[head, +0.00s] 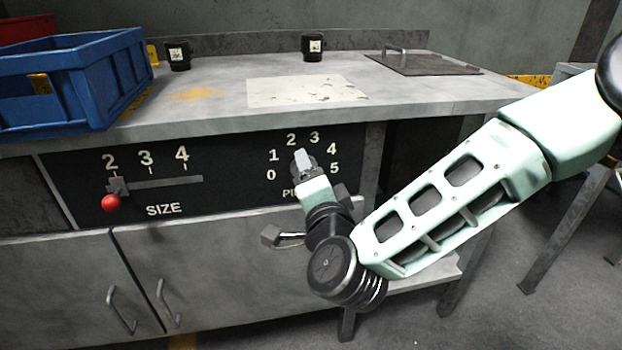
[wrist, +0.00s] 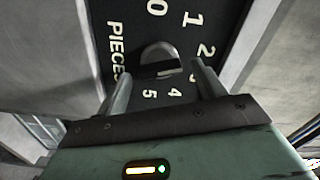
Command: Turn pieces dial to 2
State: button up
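The pieces dial is a grey rounded knob (wrist: 160,58) with a dark bar across it, on a black panel (wrist: 128,15) in the wrist view. White numbers 0 to 5 ring it, with the word PIECES on the left. I cannot tell which number it points to. My gripper (wrist: 162,86) is open, one finger on each side of the knob, with gaps showing between fingers and knob. In the head view my gripper (head: 304,163) is at the panel below the 2 and 3. It hides most of the dial and part of the PIECES label.
A size slider with a red ball (head: 111,203) sits at 2, left on the panel. Above is a worktop (head: 215,88) with a blue crate (head: 75,112), two black cups (head: 179,56) (head: 313,46) and a metal plate (head: 424,64). Cabinet doors with handles (head: 121,312) are below.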

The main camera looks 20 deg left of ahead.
jog(key=p+v, duration=0.2)
jog(key=v, duration=1.5)
jog(key=shift+s+d, duration=0.15)
jog(key=shift+d, duration=0.05)
jog(key=s+d+n+g+h, duration=0.4)
jog(key=d+n+g, duration=0.4)
jog(key=d, duration=0.3)
jog(key=s+d+n+g+h, duration=0.4)
jog(key=d+n+g, duration=0.3)
jog(key=d, duration=0.3)
notch_tip(320, 180, up, 28)
jog(key=p, duration=2.8)
jog(key=shift+d+f+h, duration=0.25)
jog(key=shift+d+h, duration=0.05)
jog(key=shift+d, duration=0.1)
jog(key=shift+w, duration=0.1)
